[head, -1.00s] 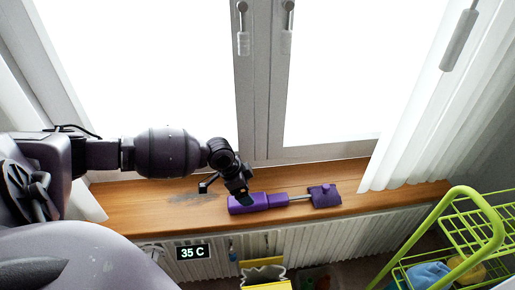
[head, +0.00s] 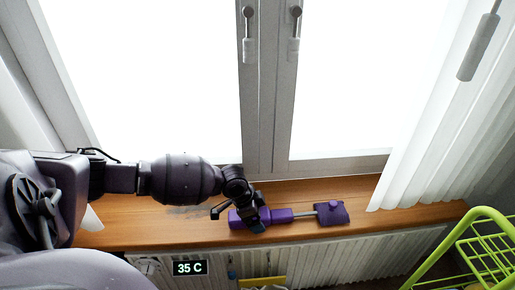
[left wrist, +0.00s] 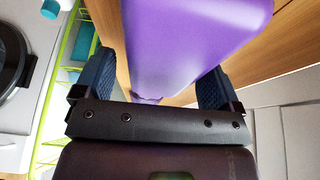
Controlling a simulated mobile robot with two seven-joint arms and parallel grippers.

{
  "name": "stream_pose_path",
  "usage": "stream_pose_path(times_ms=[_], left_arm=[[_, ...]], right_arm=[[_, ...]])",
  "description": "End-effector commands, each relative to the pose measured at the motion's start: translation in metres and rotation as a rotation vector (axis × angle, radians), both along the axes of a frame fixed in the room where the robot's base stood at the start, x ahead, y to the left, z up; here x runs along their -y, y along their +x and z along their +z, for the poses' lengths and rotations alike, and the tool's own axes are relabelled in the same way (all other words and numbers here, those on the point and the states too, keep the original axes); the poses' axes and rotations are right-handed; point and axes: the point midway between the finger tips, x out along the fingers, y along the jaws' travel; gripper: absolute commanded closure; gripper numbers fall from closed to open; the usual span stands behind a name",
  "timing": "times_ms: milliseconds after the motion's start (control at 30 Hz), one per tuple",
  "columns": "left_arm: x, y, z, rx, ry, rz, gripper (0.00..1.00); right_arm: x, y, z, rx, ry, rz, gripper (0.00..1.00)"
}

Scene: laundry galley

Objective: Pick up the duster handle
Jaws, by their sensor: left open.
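The duster handle (head: 280,216) is a purple block-like grip lying on the wooden window sill. A thin metal rod joins it to a flat purple head (head: 332,213) on its right. My left gripper (head: 257,222) is over the left part of the handle and hides some of it. In the left wrist view, the open jaws (left wrist: 156,82) have one dark finger on each side of the purple handle (left wrist: 190,40). I cannot tell whether either finger touches it. My right gripper is not in view.
The wooden sill (head: 405,214) is clear right of the duster. A window stands behind it, with a white curtain (head: 425,130) at right. A ribbed radiator (head: 350,258) and a 35 C display (head: 190,268) are below. A green wire cart (head: 480,240) stands at lower right.

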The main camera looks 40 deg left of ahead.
Motion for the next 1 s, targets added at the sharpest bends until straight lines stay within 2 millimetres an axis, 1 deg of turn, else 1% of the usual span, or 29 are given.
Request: stream_pose_path(times_ms=[867,900,967,1000], left_arm=[[-0.0002,0.0001,-0.0043,0.001,0.000,0.000,0.11],[-0.0002,0.0001,-0.0043,0.001,0.000,0.000,0.14],[-0.0001,0.0000,-0.0043,0.001,-0.001,0.000,0.23],[-0.0001,0.0000,-0.0043,0.001,-0.001,0.000,0.29]], right_arm=[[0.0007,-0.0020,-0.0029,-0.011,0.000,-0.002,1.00],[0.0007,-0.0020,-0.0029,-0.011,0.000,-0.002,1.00],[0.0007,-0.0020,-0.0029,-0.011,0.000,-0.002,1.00],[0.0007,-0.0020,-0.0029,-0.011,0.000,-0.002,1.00]])
